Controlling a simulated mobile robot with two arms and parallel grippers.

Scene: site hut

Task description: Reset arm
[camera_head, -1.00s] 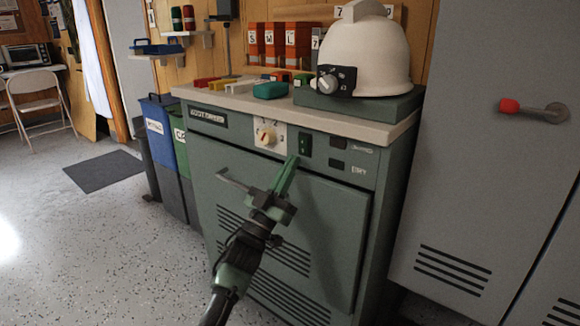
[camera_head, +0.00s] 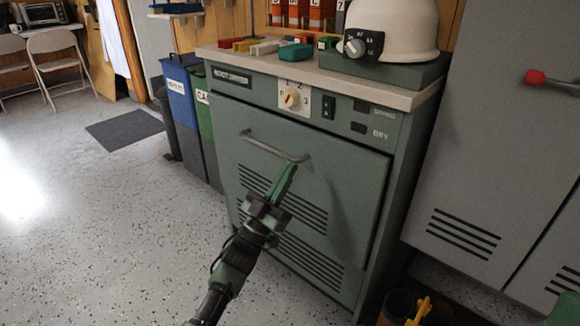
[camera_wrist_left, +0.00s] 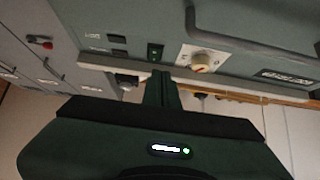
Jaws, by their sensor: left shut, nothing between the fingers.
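My left gripper (camera_head: 283,180) is shut and empty, with its green fingers together. It is in front of the door of the grey-green boot dryer cabinet (camera_head: 330,190), below the bar handle (camera_head: 272,146). In the head view its tip appears close to the handle's right end; whether they touch I cannot tell. In the left wrist view the shut fingers (camera_wrist_left: 160,92) point toward the panel with the dark switch (camera_wrist_left: 155,53) and the dial (camera_wrist_left: 201,62). The door looks closed.
A grey locker (camera_head: 480,130) with a red-knobbed handle stands at right. Blue (camera_head: 181,105) and green bins stand at left. A dark boot (camera_head: 398,306) is on the floor at lower right.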

